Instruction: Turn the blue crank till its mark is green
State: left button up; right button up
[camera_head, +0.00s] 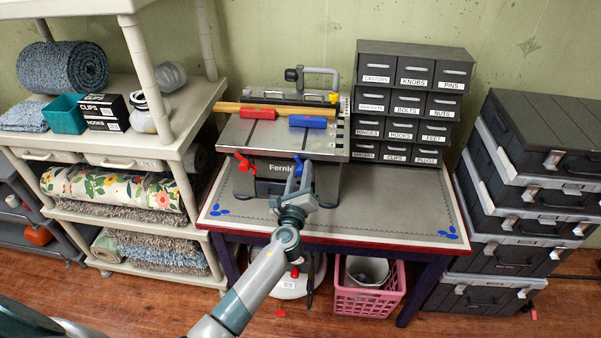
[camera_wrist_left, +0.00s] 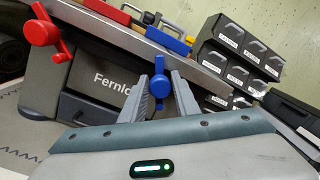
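The blue crank (camera_head: 299,166) is on the front right of the grey bench machine labelled "Fernl…" (camera_head: 268,184). In the left wrist view the blue crank (camera_wrist_left: 186,86) shows its round hub with an arm pointing up. My left gripper (camera_head: 299,178) is at the crank. Its two fingers (camera_wrist_left: 168,85) stand apart in the wrist view, and the crank overlaps the right finger. I cannot tell whether they touch. The crank's mark and its colour cannot be made out. My right gripper is not in view.
A red crank (camera_head: 245,165) sits left on the machine's front, also clear in the wrist view (camera_wrist_left: 45,34). Red (camera_head: 258,113) and blue (camera_head: 308,121) blocks lie on the machine top. Labelled drawers (camera_head: 412,100) stand right of it. The table's front right (camera_head: 400,215) is clear.

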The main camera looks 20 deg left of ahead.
pick_arm(q)
jog(key=shift+o, duration=1.1)
jog(key=shift+s+d+f, duration=0.1)
jog(key=shift+s+d, duration=0.05)
jog(key=shift+s, duration=0.35)
jog(key=r+b+v, duration=0.1)
jog(key=b+v, duration=0.2)
jog(key=v, duration=1.3)
jog(key=shift+s+f+b, duration=0.15)
jog(key=shift+f+b, duration=0.15)
jog(key=shift+f, duration=0.05)
